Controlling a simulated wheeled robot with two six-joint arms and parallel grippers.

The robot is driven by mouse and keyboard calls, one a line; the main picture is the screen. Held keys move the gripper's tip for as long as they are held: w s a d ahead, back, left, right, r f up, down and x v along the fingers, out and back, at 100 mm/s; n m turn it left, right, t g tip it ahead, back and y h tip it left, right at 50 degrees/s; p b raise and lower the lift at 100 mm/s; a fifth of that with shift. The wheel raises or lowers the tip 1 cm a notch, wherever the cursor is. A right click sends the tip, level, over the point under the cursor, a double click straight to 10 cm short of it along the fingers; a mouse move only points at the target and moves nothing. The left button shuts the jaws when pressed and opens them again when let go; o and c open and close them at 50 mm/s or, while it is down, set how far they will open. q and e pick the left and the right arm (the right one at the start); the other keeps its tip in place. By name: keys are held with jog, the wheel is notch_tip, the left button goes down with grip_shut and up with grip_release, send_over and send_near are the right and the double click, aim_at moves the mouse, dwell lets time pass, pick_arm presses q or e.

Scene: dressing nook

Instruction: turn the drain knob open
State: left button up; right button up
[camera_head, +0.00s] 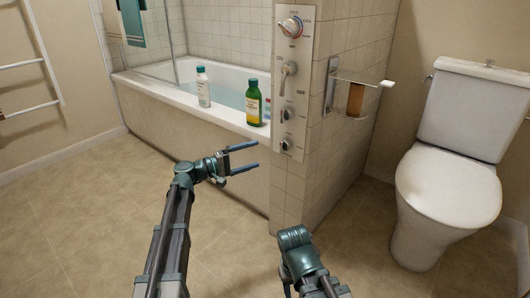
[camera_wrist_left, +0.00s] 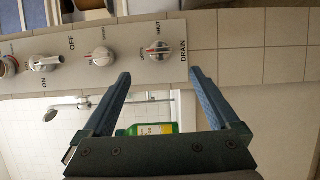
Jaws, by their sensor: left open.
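The drain knob (camera_head: 286,145) is the lowest control on the pale wall panel (camera_head: 306,60). In the left wrist view the drain knob (camera_wrist_left: 160,48) is round and pale with a red mark, beside the words OPEN, SHUT and DRAIN.
Above the drain knob are another knob (camera_head: 287,114), an ON/OFF lever (camera_head: 288,78) and a temperature dial (camera_head: 291,27). A green bottle (camera_head: 253,103) and a white bottle (camera_head: 203,88) stand on the bathtub rim (camera_head: 150,90). A toilet (camera_head: 448,190) stands right.

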pick_arm(q)
jog(key=shift+v, duration=2.5)
jog(key=s+d+f+m+g+y, duration=0.2)
jog(key=s+d+f+g+y, duration=0.15)
jog(key=s+f, duration=0.45)
jog(key=s+d+f+m+g+y, duration=0.2)
jog(key=s+f+g+y, duration=0.15)
jog(key=s+f, duration=0.45)
jog(key=s+a+f+m+g+y, duration=0.25)
jog(key=s+a+f+y, duration=0.25)
jog(key=s+a+y, duration=0.45)
jog(key=s+d+r+m+p, duration=0.25)
jog(key=d+r+p, duration=0.35)
jog(key=r+p, duration=0.3)
jog(key=s+d+r+m+p, duration=0.2)
jog(key=s+d+r+p, duration=0.2)
jog(key=d+r+p, duration=0.35)
notch_tip(320, 180, up, 37)
jog(key=a+p, duration=0.1)
jog(key=p, duration=3.6)
jog(key=shift+a+f+n+p, duration=0.15)
jog(key=shift+a+n+p, duration=0.1)
jog(key=shift+n+p, duration=0.15)
